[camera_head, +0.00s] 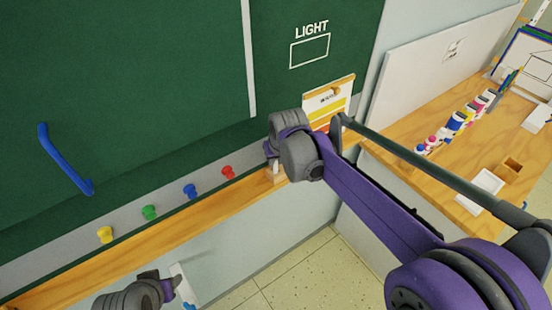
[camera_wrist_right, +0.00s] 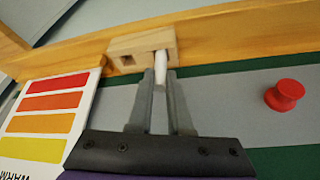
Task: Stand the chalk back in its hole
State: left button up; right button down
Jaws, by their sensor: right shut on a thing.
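In the right wrist view, a white chalk stick (camera_wrist_right: 161,64) is between the narrow fingers of my right gripper (camera_wrist_right: 160,78), which is shut on it. The chalk's end is at the right part of a small wooden block (camera_wrist_right: 143,45). A square dark hole shows in the block's left part. I cannot tell whether the chalk's end is inside a hole or in front of it. In the head view, the block (camera_head: 275,173) sits on the wooden ledge below my right gripper (camera_head: 270,158). My left gripper (camera_head: 172,287) is low at the bottom; its jaws are unclear.
The wooden ledge (camera_head: 190,215) runs under the green board (camera_head: 120,100). Yellow, green, blue and red (camera_head: 227,172) knobs line the grey strip. A colour chart (camera_head: 328,104) hangs near the block. A wooden table (camera_head: 420,170) with paint bottles and trays is at right.

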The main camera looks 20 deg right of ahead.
dwell(0.4)
jog(key=c, duration=0.8)
grip_release()
jog(key=shift+o, duration=0.2)
jog(key=shift+o, duration=1.2)
pick_arm(q)
jog(key=shift+w+r+p, duration=0.4)
jog(key=shift+r+p, duration=0.1)
jog(key=shift+r, duration=0.25)
jog(key=shift+w+r+p, duration=0.45)
jog(key=shift+r, duration=0.3)
jog(key=shift+w+r+p, duration=0.4)
jog(key=shift+r+p, duration=0.1)
jog(key=shift+r, duration=0.25)
pick_arm(e)
jog(key=v, duration=0.7)
jog(key=shift+r, duration=0.15)
